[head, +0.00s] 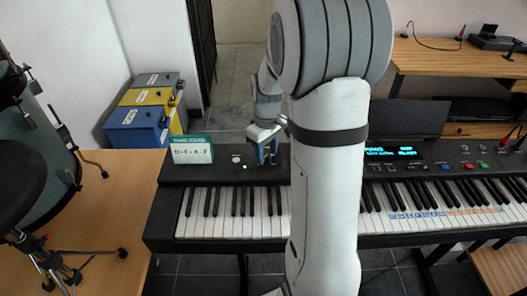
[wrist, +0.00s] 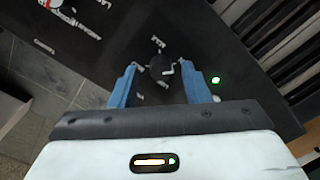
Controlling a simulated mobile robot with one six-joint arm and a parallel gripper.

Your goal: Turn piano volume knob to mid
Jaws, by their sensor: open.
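The piano (head: 224,174) is a black keyboard on a stand, running across the middle of the head view. Its dark round volume knob (wrist: 160,67) shows in the wrist view, with a small light mark on its right side and a printed label just above it. My gripper (wrist: 158,68) is open, with one blue finger on each side of the knob and visible gaps between. In the head view my gripper (head: 267,155) is low over the piano's left panel, and it hides the knob there. My arm covers the middle of the keys.
A green light (wrist: 215,80) is right of the knob. A card (head: 192,150) reading D-F-A-F stands on the piano's left end. A lit display (head: 390,152) and colored buttons are farther right. Drums (head: 35,140) stand at left; stacked boxes (head: 140,112) are behind.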

